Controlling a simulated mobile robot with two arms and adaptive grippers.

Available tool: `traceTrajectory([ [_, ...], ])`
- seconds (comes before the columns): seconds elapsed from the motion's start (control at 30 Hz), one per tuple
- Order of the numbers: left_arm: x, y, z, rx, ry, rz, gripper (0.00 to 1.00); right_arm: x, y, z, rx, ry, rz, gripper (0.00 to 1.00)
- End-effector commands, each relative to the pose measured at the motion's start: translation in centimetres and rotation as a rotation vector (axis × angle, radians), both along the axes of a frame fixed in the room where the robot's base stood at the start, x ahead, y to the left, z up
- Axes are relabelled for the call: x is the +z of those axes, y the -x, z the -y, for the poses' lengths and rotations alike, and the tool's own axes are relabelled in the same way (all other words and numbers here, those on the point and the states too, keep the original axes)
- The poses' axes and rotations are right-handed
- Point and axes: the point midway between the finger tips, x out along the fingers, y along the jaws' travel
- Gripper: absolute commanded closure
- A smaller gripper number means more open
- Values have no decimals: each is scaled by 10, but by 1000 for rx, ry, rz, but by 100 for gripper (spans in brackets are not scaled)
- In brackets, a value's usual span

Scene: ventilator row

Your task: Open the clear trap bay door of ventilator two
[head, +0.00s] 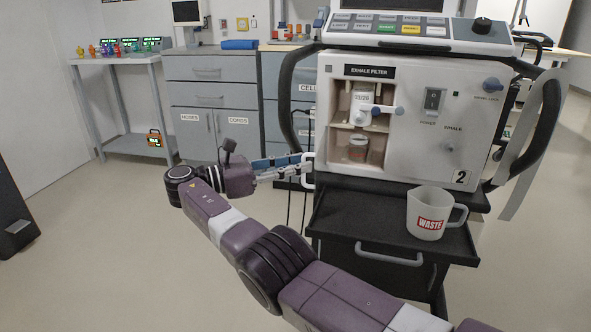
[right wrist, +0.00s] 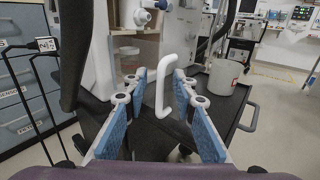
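Ventilator two (head: 420,130) carries a "2" label and has an "EXHALE FILTER" bay (head: 342,90) on its front left. Inside the bay are a white filter (head: 362,104) and a small clear jar (head: 358,148). The clear door pane is hard to make out. A white bar handle (head: 309,170) stands at the bay's lower left; it also shows upright in the right wrist view (right wrist: 164,80). My right gripper (head: 306,163) is at this handle. In the right wrist view its blue-padded fingers (right wrist: 160,82) are open, one on each side of the handle. My left gripper is out of view.
A white "WASTE" jug (head: 427,215) stands on the black shelf (head: 345,218) below the bay. Grey drawer cabinets (head: 212,95) and a side table (head: 112,60) stand behind. Open floor lies at the left.

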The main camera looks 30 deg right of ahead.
Motion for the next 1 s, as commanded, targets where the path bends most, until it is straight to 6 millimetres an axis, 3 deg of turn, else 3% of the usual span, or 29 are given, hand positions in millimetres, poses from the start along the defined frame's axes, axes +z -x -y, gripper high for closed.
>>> traceTrajectory([
  [0.4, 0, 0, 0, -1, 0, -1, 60, 74, 0, -1, 0, 0, 2, 75],
  [0.6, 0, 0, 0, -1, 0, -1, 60, 85, 0, -1, 0, -1, -1, 75],
  [1.0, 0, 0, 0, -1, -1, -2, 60, 85, 0, -1, 0, -1, -2, 75],
])
